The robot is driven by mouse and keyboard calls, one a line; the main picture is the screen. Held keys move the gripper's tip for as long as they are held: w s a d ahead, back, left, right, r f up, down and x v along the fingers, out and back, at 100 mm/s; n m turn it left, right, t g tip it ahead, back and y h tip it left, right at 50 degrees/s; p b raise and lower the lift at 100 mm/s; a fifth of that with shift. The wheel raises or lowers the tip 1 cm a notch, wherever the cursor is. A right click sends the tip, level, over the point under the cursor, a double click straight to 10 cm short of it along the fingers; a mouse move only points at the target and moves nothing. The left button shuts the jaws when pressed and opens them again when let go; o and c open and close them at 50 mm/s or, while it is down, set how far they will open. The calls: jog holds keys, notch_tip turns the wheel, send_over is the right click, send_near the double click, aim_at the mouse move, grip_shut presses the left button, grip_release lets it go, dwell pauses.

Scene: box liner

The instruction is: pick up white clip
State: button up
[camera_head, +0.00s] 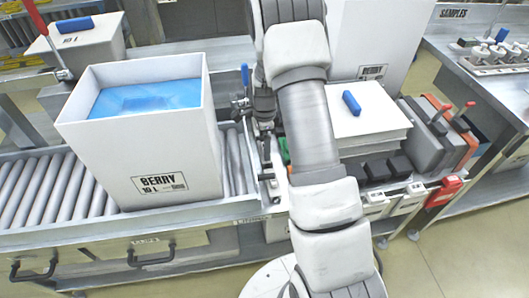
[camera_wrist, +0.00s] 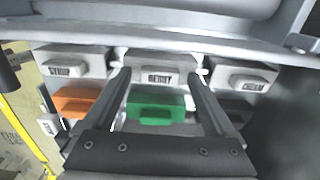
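My gripper (camera_wrist: 160,76) shows in the wrist view with its two dark fingers spread apart and nothing between the tips. The fingers reach toward a pale block labelled BERRY (camera_wrist: 158,72), with a green block (camera_wrist: 155,106) just below it, between the fingers. To the left are a pale block labelled SYRUP (camera_wrist: 70,68) and an orange block (camera_wrist: 77,102). To the right is a pale block labelled CREAM (camera_wrist: 242,82), in shadow. I cannot tell which piece, if any, is the white clip. My arm hides my gripper in the head view.
A white BERRY box (camera_head: 150,160) with a blue liner (camera_head: 146,97) stands on the roller conveyor (camera_head: 40,185) at left. A white stack (camera_head: 365,125) bearing a blue object (camera_head: 351,103) is right of my arm. A red-fronted bin (camera_head: 443,191) sits lower right.

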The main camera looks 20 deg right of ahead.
jog(key=c, duration=1.2)
jog(key=shift+r, duration=0.1)
jog(key=shift+c, duration=0.2)
